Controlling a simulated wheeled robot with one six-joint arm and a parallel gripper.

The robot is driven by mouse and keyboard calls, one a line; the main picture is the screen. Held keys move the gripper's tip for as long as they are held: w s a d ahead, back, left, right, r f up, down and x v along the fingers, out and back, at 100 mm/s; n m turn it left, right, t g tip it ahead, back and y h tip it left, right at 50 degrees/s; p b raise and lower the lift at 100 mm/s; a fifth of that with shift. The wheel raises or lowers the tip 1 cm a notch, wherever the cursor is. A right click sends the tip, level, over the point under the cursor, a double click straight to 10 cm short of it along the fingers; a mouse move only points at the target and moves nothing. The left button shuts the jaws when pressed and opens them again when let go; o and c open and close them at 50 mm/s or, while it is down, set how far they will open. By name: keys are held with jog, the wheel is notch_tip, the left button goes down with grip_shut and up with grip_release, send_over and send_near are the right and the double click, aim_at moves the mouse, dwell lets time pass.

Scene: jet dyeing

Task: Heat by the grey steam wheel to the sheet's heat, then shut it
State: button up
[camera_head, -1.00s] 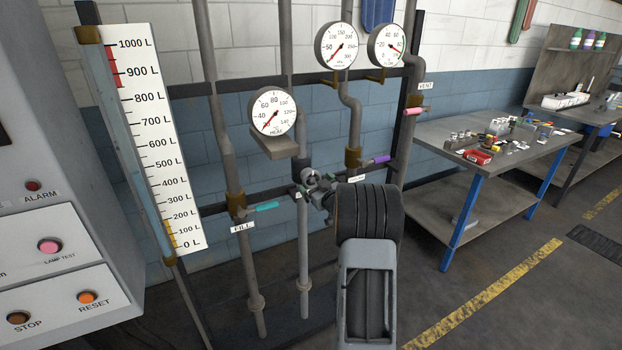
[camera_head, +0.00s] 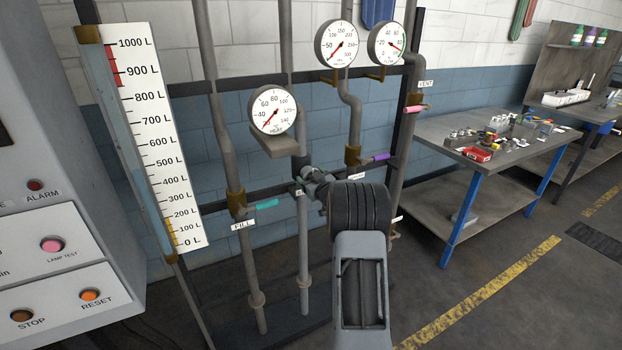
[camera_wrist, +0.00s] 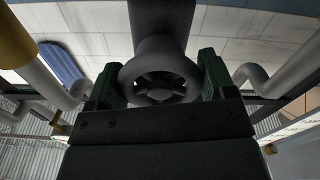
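The grey steam wheel (camera_wrist: 160,78) sits between the two dark green fingers of my gripper (camera_wrist: 160,84) in the wrist view. The fingers lie close along both sides of its rim; whether they press on it I cannot tell. In the head view my gripper (camera_head: 313,183) is at the wheel's pipe, and its wrist hides much of the wheel. The heat gauge (camera_head: 272,109) hangs just above and left, its red needle pointing low left, below the 40 mark. The sheet with the heat is not seen.
A teal fill handle (camera_head: 267,204), a purple handle (camera_head: 381,157) and a pink vent handle (camera_head: 414,109) are on nearby pipes. Two more gauges (camera_head: 336,44) (camera_head: 387,43) are above. A level scale (camera_head: 152,130) and button panel (camera_head: 60,270) stand left; a workbench (camera_head: 480,150) stands right.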

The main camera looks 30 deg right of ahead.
jog(key=c, duration=0.4)
jog(key=b, duration=0.1)
jog(key=n+b, duration=0.1)
jog(key=b, duration=0.1)
jog(key=shift+f+n, duration=0.3)
jog(key=n+b, duration=0.2)
jog(key=b, duration=0.2)
jog(key=n+b, duration=0.6)
jog(key=shift+r, duration=0.1)
jog(key=n+b, duration=0.4)
jog(key=n, duration=0.1)
jog(key=shift+r+b, duration=0.1)
jog(key=shift+b, duration=0.3)
jog(key=n+b, duration=0.3)
jog(key=n, duration=0.3)
jog(key=shift+r, duration=0.2)
jog(key=shift+b, duration=0.35)
